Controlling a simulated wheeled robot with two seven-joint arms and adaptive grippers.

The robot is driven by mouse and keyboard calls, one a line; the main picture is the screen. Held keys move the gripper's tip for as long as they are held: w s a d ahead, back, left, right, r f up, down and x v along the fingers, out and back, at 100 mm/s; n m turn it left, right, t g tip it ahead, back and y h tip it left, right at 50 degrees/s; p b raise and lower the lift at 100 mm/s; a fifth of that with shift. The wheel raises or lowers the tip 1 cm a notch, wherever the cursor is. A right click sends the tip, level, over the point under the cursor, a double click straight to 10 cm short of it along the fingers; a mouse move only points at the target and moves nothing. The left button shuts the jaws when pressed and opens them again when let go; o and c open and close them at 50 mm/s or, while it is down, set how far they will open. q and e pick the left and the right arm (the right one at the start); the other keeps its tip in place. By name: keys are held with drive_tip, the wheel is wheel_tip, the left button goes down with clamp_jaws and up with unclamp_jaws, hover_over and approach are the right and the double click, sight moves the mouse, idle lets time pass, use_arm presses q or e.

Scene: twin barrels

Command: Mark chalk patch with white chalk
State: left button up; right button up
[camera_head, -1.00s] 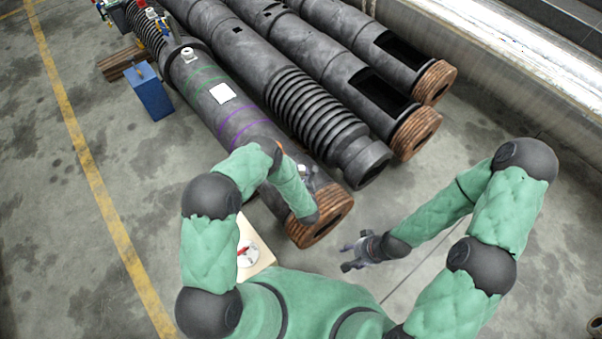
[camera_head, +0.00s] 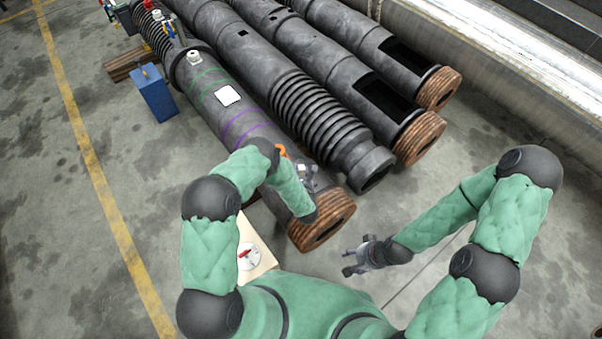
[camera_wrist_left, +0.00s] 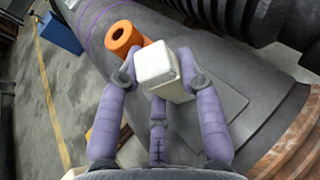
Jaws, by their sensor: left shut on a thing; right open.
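My left gripper (camera_head: 304,174) is over the near end of the dark barrel. In the left wrist view its purple fingers (camera_wrist_left: 156,78) are shut on a white block of chalk (camera_wrist_left: 158,68). A flat grey square patch (camera_wrist_left: 228,103) lies on the barrel beneath and right of the chalk; whether the two touch is unclear. A white square (camera_head: 228,95) lies farther along the same barrel (camera_head: 208,75), between green and purple bands. I cannot tell which one is the chalk patch. My right gripper (camera_head: 360,258) is open and empty above the floor.
An orange hollow cylinder (camera_wrist_left: 122,38) is on the barrel just beyond the chalk. A blue box (camera_head: 154,96) stands on the floor at left. A board with a white disc and red piece (camera_head: 248,256) is near my base. More dark barrels (camera_head: 300,105) lie to the right.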

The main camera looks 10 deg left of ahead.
use_arm(q)
drive_tip(key=shift+a+f, duration=0.1)
drive_tip(key=shift+a, duration=0.1)
drive_tip(key=shift+w+a, duration=0.25)
drive_tip(key=shift+a, duration=0.1)
drive_tip(key=shift+w+a, duration=0.3)
idle(0.3)
wheel_tip(320, 180, up, 8)
drive_tip(key=p, duration=0.4)
idle(0.7)
idle(0.5)
